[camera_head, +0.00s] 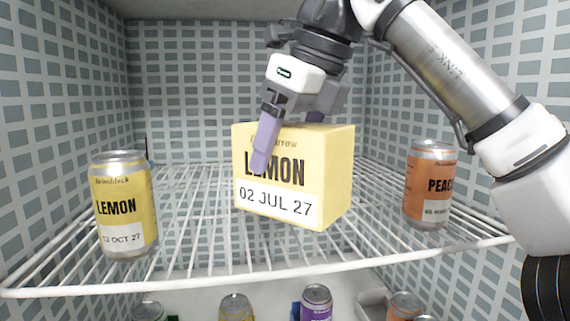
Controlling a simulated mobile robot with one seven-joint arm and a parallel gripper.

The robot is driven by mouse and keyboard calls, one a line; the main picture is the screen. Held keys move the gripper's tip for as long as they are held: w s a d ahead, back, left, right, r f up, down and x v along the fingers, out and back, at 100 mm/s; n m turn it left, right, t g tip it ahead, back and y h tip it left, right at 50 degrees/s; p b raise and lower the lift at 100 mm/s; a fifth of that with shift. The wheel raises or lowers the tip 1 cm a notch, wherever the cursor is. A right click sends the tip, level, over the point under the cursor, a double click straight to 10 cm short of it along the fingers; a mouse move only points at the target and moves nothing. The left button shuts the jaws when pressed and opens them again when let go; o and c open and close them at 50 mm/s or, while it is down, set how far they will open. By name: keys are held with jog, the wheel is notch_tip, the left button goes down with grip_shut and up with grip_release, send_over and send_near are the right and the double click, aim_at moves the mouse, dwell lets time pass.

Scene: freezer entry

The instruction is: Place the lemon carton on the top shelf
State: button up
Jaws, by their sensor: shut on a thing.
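The lemon carton (292,195) is a yellow box labelled "LEMON" and "02 JUL 27". It is in the middle of the head view, in front of or over the white wire top shelf (196,262). My gripper (275,150) reaches down from above and is shut on the carton. The carton looks roughly upright with a slight tilt. I cannot tell whether its bottom touches the wires.
A yellow lemon can (124,208) stands on the shelf at left, and an orange peach can (430,188) at right. Bare wires show between each can and the carton. Several cans, including a purple one (316,302), stand below. Tiled walls (75,85) enclose the sides and back.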

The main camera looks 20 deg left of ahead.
aim_at(285, 172)
jog(key=shift+a+f, duration=0.1)
jog(key=shift+f, duration=1.65)
jog(key=shift+f, duration=0.1)
jog(key=o, duration=1.5)
jog(key=shift+f, duration=0.1)
jog(key=shift+c, duration=0.2)
jog(key=v, duration=0.5)
jog(key=shift+r, duration=0.25)
jog(key=s+d, duration=0.2)
jog(key=d, duration=0.9)
jog(key=shift+s+d, duration=0.2)
jog(key=shift+d, duration=0.2)
